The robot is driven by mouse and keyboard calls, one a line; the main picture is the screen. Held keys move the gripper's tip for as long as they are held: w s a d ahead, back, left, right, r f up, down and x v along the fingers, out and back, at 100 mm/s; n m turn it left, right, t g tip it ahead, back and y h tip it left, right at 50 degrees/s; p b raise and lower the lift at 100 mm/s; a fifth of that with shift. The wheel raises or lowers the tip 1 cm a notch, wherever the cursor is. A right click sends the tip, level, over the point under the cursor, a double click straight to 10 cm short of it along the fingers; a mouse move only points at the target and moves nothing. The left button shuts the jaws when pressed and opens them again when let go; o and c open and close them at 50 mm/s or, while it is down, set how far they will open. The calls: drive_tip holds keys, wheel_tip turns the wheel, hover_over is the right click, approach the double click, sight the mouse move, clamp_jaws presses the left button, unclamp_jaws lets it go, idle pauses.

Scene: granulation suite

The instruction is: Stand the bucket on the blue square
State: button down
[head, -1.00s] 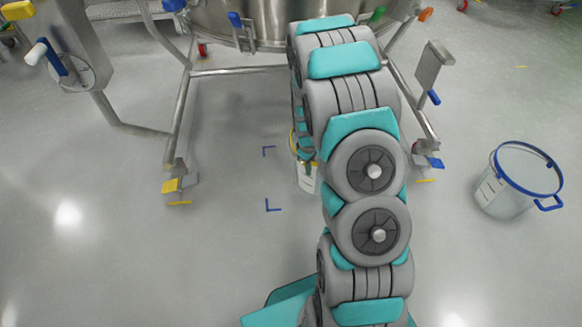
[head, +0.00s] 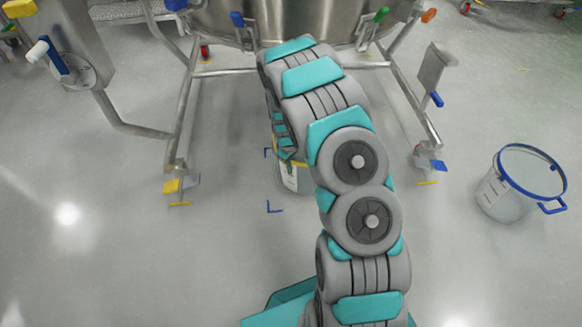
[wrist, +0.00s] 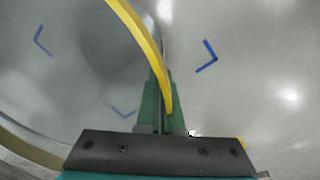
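A pale bucket with a yellow rim (head: 290,180) is mostly hidden behind my arm in the head view. In the wrist view its yellow rim (wrist: 150,48) runs between the green fingers of my gripper (wrist: 161,105), which look closed on it. Blue corner marks of the square show on the floor at the bucket's left in the head view (head: 273,207). Several blue corners show in the wrist view, one right of the fingers (wrist: 207,57) and others to the left. The bucket is at the square's right part; I cannot tell whether its base touches the floor.
A steel vessel (head: 300,22) on a tubular leg frame (head: 178,125) stands just behind, with casters and yellow and blue pedals. Another bucket with a blue rim (head: 505,200) stands on the floor at right. The floor in front and left is clear.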

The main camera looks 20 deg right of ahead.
drive_tip(key=c, duration=1.5)
unclamp_jaws()
drive_tip(key=shift+f, duration=0.1)
drive_tip(key=o, duration=0.4)
wheel_tip(320, 180, up, 13)
drive_tip(key=p, duration=0.1)
drive_tip(key=s+a+r+m, duration=0.2)
drive_tip(key=s+a+r, duration=0.2)
drive_tip(key=s+r, duration=0.6)
drive_tip(key=s+a+r+m, duration=0.1)
drive_tip(key=s+a+r, duration=0.1)
drive_tip(key=s, duration=0.8)
drive_tip(key=s+a+r+m+g, duration=0.1)
drive_tip(key=s+a+r, duration=0.1)
drive_tip(key=s+r, duration=0.3)
drive_tip(key=s+a+r+m+g, duration=0.1)
drive_tip(key=s+r, duration=0.3)
drive_tip(key=s, duration=1)
drive_tip(key=shift+s+a+r+m+y, duration=0.15)
drive_tip(key=shift+a+m+y, duration=0.05)
drive_tip(key=shift+a, duration=0.15)
drive_tip(key=shift+s+a+r+m+y, duration=0.1)
drive_tip(key=shift+s+a+m+y, duration=0.1)
drive_tip(key=shift+a, duration=0.15)
